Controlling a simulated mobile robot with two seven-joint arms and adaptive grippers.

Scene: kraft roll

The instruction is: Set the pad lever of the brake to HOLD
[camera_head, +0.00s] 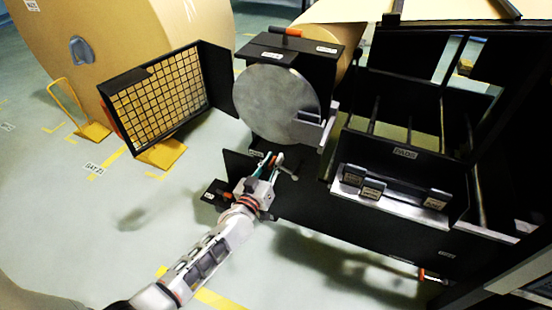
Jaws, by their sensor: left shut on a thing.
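The brake shows as a large grey disc (278,106) under a black housing (300,52) in the upper middle of the head view. An orange handle (284,31) lies on top of the housing, with small white labels at either side, too small to read. I cannot tell for sure which part is the pad lever. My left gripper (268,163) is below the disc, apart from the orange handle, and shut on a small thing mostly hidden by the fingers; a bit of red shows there. A short rod with a pale knob (294,177) sticks out just right of the gripper. My right gripper is out of view.
A black rack (404,155) with several small labelled blocks stands to the right. A gridded panel (160,100) on a yellow foot stands left, before a large kraft roll (130,35). A yellow wheel chock (95,130) is at its base.

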